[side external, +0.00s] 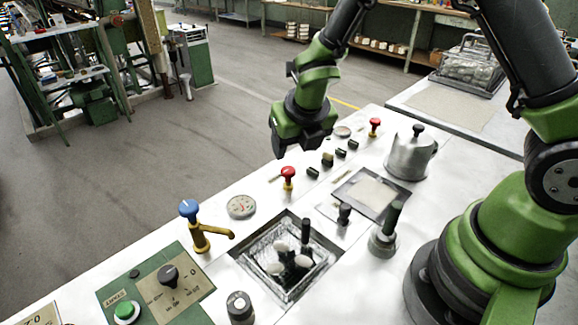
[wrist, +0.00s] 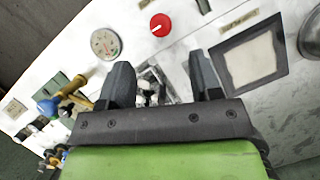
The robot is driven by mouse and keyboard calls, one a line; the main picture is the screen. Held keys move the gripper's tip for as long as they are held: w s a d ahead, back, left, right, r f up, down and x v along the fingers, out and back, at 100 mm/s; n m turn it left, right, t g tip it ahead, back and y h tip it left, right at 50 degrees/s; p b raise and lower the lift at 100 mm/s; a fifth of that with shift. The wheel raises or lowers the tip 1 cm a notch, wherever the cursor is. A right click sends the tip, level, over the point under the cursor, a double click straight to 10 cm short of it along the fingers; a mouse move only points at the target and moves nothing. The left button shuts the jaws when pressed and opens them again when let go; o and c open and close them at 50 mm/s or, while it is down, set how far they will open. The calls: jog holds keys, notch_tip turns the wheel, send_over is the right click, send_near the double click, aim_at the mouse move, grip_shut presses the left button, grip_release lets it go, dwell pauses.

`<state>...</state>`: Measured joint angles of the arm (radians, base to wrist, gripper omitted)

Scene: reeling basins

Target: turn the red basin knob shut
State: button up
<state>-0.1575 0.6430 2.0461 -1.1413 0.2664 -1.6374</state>
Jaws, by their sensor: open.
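A red knob (side external: 288,172) stands on the white counter behind a square basin (side external: 240,262) that holds pale cocoons in water. A second red knob (side external: 375,123) stands farther back along the counter. In the wrist view, one red knob (wrist: 160,24) with a white pointer line shows beyond the fingertips, between a gauge and a dark-framed square. My gripper (side external: 300,150) hangs above the counter's far edge, above and apart from the nearer red knob. In the wrist view its two dark fingers (wrist: 161,72) are spread, with nothing held between them.
A blue-handled brass tap (side external: 197,228) and a round gauge (side external: 241,206) stand left of the nearer knob. Several black knobs line the counter behind it. A metal kettle (side external: 409,155) and a dark-framed square opening (side external: 343,190) are to the right.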

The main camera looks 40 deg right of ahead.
aim_at(288, 170)
jog(key=shift+x, duration=4.35)
jog(key=c, duration=0.9)
